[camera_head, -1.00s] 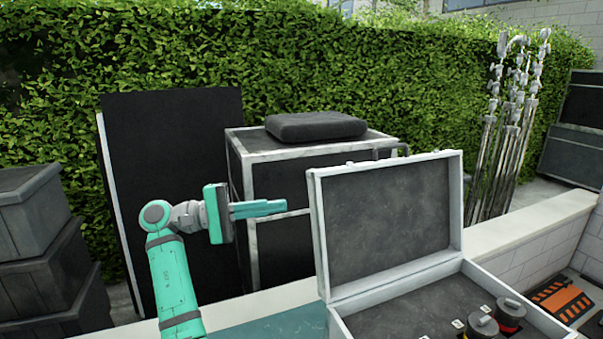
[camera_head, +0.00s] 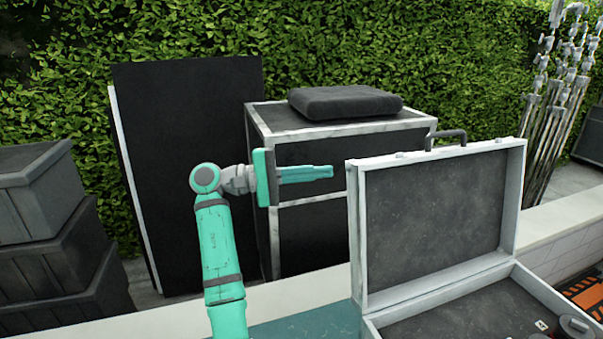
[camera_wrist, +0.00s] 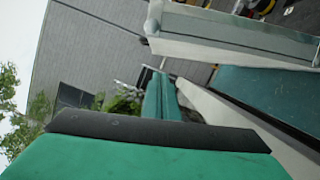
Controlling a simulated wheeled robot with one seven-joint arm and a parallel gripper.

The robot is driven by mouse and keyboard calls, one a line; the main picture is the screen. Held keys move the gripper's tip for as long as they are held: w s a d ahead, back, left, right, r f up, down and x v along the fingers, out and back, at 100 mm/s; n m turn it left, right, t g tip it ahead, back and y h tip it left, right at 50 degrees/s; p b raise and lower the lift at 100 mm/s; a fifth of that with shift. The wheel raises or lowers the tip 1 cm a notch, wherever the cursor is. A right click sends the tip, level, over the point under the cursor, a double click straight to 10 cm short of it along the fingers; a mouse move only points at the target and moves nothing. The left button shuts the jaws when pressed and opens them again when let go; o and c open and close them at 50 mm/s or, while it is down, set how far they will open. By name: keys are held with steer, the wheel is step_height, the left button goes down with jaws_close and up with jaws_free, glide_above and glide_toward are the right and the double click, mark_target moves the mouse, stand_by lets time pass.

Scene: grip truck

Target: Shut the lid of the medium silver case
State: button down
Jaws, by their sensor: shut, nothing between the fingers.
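The silver case (camera_head: 357,225) stands open at the right in the head view. Its lid (camera_head: 435,215) is raised nearly upright, with the dark lining facing me and a dark handle (camera_head: 446,139) on its top edge. My gripper (camera_head: 330,171) is shut and empty, pointing right, just left of the lid's upper left edge, and looks apart from it. In the wrist view my shut fingers (camera_wrist: 160,97) show at the middle, with the case's silver side (camera_wrist: 235,30) above them. The case's lower right part is cut off in the head view.
A black case with silver edges (camera_head: 345,150) stands behind, with a dark cushion (camera_head: 345,103) on top. A black panel (camera_head: 190,150) leans by the hedge. Dark crates (camera_head: 50,240) are stacked at left. A pale low wall (camera_head: 300,290) runs behind the teal surface (camera_head: 310,328).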

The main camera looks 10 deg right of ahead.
steer(key=shift+s+d+r, duration=0.2)
steer(key=shift+s+d, duration=0.45)
steer(key=shift+s, duration=0.05)
steer(key=shift+s+d+r, duration=0.2)
steer(key=shift+s+d, duration=0.45)
steer(key=shift+s, duration=0.1)
steer(key=shift+s+d+r, duration=0.2)
steer(key=shift+s+d, duration=0.45)
steer(key=shift+s, duration=0.05)
steer(key=shift+w, duration=0.1)
